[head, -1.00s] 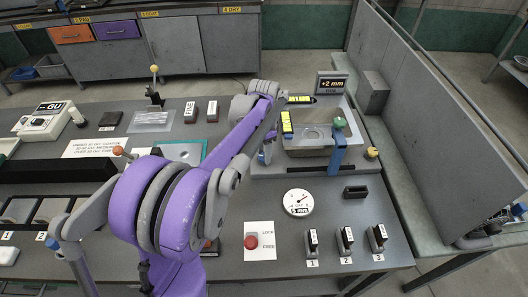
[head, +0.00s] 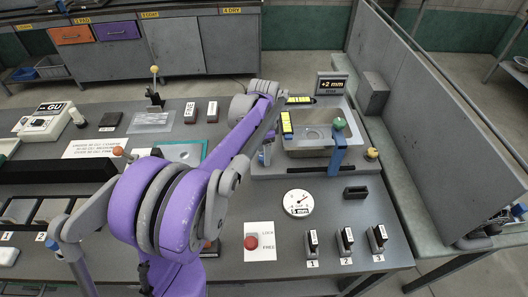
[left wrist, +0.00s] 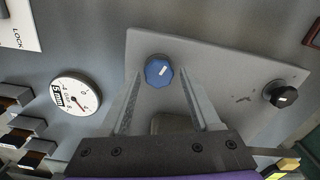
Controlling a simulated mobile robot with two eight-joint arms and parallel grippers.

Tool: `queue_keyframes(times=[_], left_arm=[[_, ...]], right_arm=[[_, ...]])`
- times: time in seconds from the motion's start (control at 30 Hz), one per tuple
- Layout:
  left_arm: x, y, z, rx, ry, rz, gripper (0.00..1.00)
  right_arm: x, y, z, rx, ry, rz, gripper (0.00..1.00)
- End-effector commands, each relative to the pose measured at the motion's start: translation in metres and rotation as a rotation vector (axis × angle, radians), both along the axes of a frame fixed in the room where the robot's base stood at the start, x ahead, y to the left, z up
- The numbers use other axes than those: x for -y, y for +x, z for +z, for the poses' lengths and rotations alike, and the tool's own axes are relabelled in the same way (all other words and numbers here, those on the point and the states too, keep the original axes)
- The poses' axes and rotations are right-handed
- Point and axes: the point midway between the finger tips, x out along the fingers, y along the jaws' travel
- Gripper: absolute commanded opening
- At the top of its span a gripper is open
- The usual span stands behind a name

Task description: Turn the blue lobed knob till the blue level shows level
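The blue lobed knob (left wrist: 157,72), with a white mark on top, is on a grey plate in the left wrist view. My left gripper (left wrist: 160,76) has its fingertips on either side of the knob, with a small gap showing at each side. In the head view my left gripper (head: 266,152) is at the left edge of the sink unit, mostly hidden by its own arm, and the knob is hidden there. The blue-edged level (head: 287,123), with a yellow-green vial, stands beside the basin. Its bubble is too small to read. My right gripper is out of view.
A display (head: 332,85) reads +2 mm. A black-bodied level (head: 300,99) lies behind the basin. A black knob (left wrist: 281,94) sits on the same plate. A round dial (head: 298,203), a red button (head: 251,242) and a blue post with green ball (head: 338,150) are nearby.

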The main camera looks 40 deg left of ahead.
Motion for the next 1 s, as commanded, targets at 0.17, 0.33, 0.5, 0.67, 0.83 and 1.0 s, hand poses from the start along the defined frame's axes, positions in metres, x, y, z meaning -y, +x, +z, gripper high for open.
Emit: queue_keyframes(times=[0.17,0.33,0.5,0.67,0.83,1.0], left_arm=[[0.001,0.0,-0.001,-0.001,-0.002,0.0,0.76],[0.001,-0.001,-0.001,-0.003,-0.002,0.0,0.76],[0.001,-0.001,0.014,-0.002,-0.002,0.0,0.76],[0.001,-0.001,0.046,-0.002,-0.002,0.0,0.76],[0.0,-0.001,0.08,-0.001,-0.002,0.0,0.76],[0.0,0.0,0.101,-0.001,-0.002,0.0,0.76]], right_arm=[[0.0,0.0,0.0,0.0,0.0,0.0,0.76],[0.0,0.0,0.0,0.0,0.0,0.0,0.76],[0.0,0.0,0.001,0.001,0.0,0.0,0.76],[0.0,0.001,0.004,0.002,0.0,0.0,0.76],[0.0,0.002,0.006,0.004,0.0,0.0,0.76],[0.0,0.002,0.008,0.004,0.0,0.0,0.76]])
